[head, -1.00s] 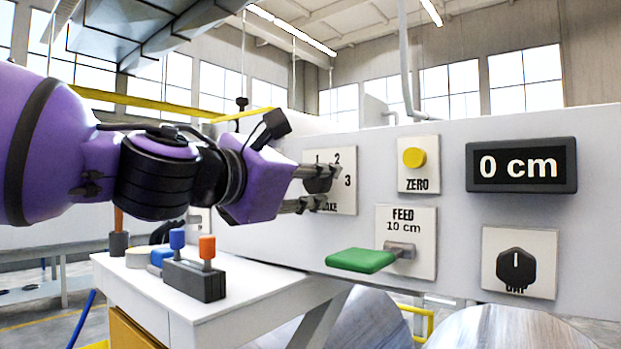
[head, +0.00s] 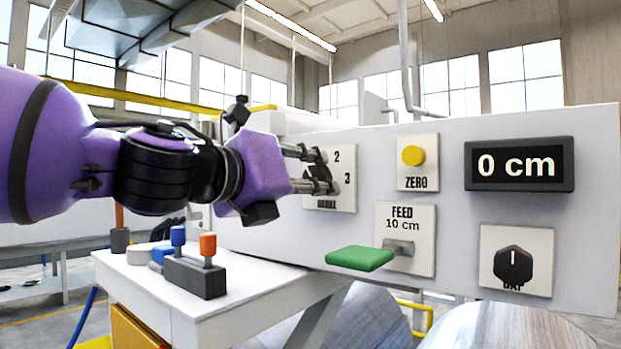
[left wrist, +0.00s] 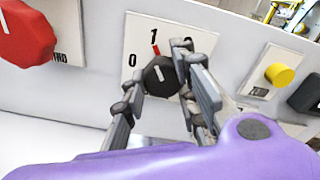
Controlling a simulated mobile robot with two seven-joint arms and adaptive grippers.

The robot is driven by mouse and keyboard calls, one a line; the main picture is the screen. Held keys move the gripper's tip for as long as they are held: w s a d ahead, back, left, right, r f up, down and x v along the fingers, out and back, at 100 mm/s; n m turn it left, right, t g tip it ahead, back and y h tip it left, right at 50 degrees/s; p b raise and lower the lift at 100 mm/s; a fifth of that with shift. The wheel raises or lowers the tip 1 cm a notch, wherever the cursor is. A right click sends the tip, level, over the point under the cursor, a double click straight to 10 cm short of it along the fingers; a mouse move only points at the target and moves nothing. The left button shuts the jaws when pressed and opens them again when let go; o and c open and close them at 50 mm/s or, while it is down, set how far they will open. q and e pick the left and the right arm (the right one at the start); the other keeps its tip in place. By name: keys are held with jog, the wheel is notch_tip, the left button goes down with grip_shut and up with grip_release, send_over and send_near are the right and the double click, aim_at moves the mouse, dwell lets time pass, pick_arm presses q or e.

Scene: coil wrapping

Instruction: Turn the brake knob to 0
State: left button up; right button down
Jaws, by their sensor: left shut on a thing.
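The black brake knob (head: 318,174) sits on a pale plate marked BRAKE (head: 345,195) on the white panel. The numbers 2 and 3 show in the head view. The left wrist view shows the knob (left wrist: 161,76) with 0 at its left and 1 above it. A short red mark lies between the knob and the 1. My left gripper (head: 310,169) is shut on the knob, one finger on each side, and partly hides it. The gripper's fingers also show around the knob in the left wrist view (left wrist: 160,82). My right gripper is not in view.
Right of the brake plate are a yellow ZERO button (head: 413,155), a green FEED lever (head: 360,258), a display reading 0 cm (head: 519,164) and another black knob (head: 513,266). A red knob (left wrist: 25,32) is left of the brake plate. A white table (head: 250,287) stands below.

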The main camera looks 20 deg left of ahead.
pick_arm(q)
jog(key=n, duration=0.7)
jog(key=f+n+b, duration=0.1)
jog(key=n, duration=0.2)
jog(key=shift+n, duration=0.3)
jog(key=shift+d+f, duration=0.1)
jog(key=shift+f, duration=0.15)
jog(key=o, duration=1)
jog(key=shift+c, duration=0.2)
jog(key=shift+o, duration=0.2)
jog(key=shift+r, duration=0.1)
jog(key=shift+r+h, duration=0.3)
jog(key=shift+s, duration=0.1)
